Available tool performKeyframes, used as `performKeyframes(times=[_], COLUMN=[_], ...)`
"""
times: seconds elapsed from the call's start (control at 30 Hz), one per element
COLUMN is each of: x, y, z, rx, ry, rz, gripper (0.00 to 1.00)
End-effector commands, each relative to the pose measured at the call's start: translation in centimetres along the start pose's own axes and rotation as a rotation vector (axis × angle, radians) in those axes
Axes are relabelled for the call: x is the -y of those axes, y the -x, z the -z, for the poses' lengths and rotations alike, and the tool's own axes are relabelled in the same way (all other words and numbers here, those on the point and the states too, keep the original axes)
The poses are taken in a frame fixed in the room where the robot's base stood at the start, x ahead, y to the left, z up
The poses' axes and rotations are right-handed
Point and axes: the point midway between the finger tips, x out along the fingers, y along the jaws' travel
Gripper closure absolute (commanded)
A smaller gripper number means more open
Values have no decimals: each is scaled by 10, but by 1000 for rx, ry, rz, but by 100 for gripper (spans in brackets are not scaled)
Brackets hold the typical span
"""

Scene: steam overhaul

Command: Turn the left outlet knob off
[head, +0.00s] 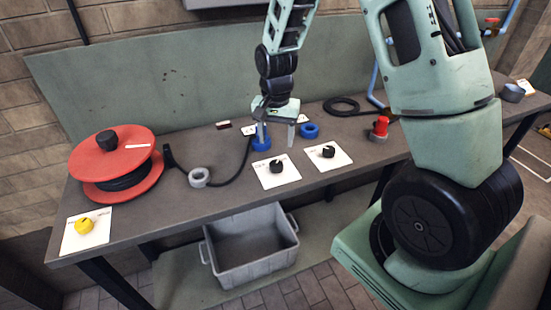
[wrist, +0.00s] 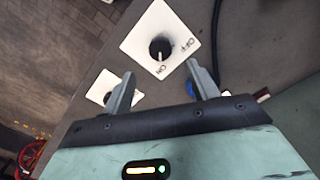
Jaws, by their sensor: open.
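The left outlet knob (head: 276,166) is a black knob on a white plate near the table's front edge. In the wrist view the left knob (wrist: 161,48) sits on its tilted plate, and its pale mark points to the "On" label. An "Off" label stands at another side of that plate. The right black knob (head: 327,151) is on its own plate beside it; in the wrist view this knob (wrist: 108,98) is partly covered by a finger. My gripper (head: 277,142) is open and empty, fingers down, behind and above the left knob. In the wrist view my gripper (wrist: 160,75) frames the space below that knob.
A red cable reel (head: 112,163) and a yellow knob (head: 83,226) are at the left. Blue rolls (head: 309,131) are behind, a red-topped valve (head: 380,127) right. A grey crate (head: 250,246) stands below.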

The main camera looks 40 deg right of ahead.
Motion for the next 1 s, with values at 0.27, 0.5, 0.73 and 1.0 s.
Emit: performKeyframes(times=[0.27,0.5,0.73,1.0], x=[-1,0,0,0], y=[-55,-83,-90,-90], z=[-1,0,0,0], rx=[4,1,-1,-1], ry=[-1,0,1,1], rz=[-4,0,1,1], gripper=[41,41,41,66])
